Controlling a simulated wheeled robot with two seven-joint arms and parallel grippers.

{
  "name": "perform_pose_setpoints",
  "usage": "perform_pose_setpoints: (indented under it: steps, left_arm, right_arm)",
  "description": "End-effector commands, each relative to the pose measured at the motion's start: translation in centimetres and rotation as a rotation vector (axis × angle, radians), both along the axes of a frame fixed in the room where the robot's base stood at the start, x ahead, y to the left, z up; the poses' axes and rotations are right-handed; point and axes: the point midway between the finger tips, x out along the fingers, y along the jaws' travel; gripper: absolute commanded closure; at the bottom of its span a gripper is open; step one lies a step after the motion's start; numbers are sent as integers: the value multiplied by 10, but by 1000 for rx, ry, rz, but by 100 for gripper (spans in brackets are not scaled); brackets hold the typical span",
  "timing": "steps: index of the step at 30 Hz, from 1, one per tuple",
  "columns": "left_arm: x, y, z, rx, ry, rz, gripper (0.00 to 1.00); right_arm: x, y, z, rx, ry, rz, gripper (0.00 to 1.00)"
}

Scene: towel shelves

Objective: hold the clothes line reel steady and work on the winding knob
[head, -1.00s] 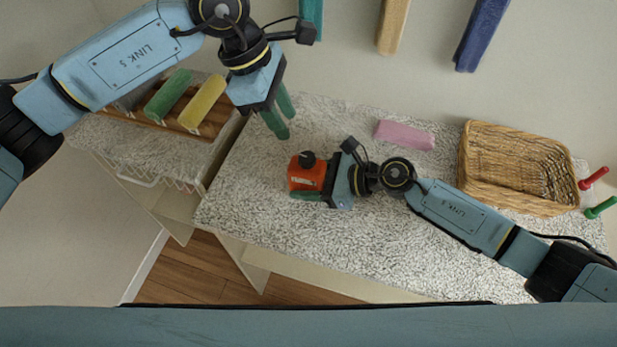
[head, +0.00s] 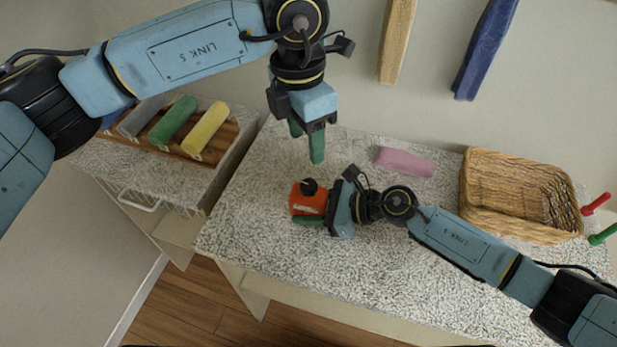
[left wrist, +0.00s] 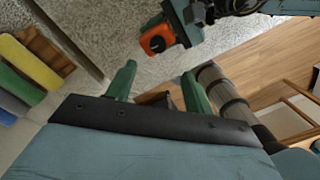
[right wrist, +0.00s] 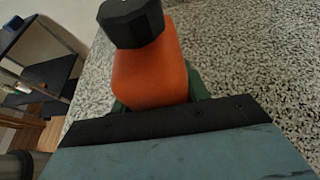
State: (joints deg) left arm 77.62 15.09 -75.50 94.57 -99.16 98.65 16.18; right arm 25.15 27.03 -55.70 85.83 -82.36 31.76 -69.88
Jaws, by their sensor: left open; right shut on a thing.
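The orange clothes line reel (head: 308,203) stands on the speckled counter, with a black winding knob (head: 309,186) on top. My right gripper (head: 312,218) is shut on the reel from the right. In the right wrist view the orange body (right wrist: 152,72) sits between the green fingers, and the knob (right wrist: 131,22) is at the top. My left gripper (head: 306,150) is open and empty, pointing down above the counter, behind and above the reel. In the left wrist view its fingers (left wrist: 156,84) are apart, and the reel (left wrist: 157,40) shows beyond them with the knob (left wrist: 157,44) facing up.
A wicker basket (head: 520,196) stands at the right of the counter (head: 300,262), near red and green pegs. A pink folded towel (head: 405,162) lies behind my right arm. Rolled towels (head: 205,128) lie on a wooden rack at left. The front counter is clear.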

Motion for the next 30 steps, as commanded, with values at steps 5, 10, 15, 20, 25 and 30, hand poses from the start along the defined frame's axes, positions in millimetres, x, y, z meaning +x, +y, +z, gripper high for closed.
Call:
perform_pose_setpoints:
  steps: [5, 10, 15, 20, 25, 30]
  left_arm:
    - [0, -5, 5, 54, -15, 122, 48]
    - [-1, -5, -4, 68, -16, 154, 48]
    - [-1, -5, -34, 68, -14, 155, 48]
    - [-1, -5, -67, 67, -14, 153, 48]
    - [-1, -5, -95, 66, -15, 153, 48]
    - [-1, -5, -111, 66, -16, 151, 48]
  right_arm:
    - [0, 0, 0, 0, 0, 0, 80]
    - [0, 0, 0, 0, 0, 0, 80]
    - [0, 0, 0, 0, 0, 0, 80]
    - [0, 0, 0, 0, 0, 0, 80]
    - [0, 0, 0, 0, 0, 0, 80]
    - [0, 0, 0, 0, 0, 0, 80]
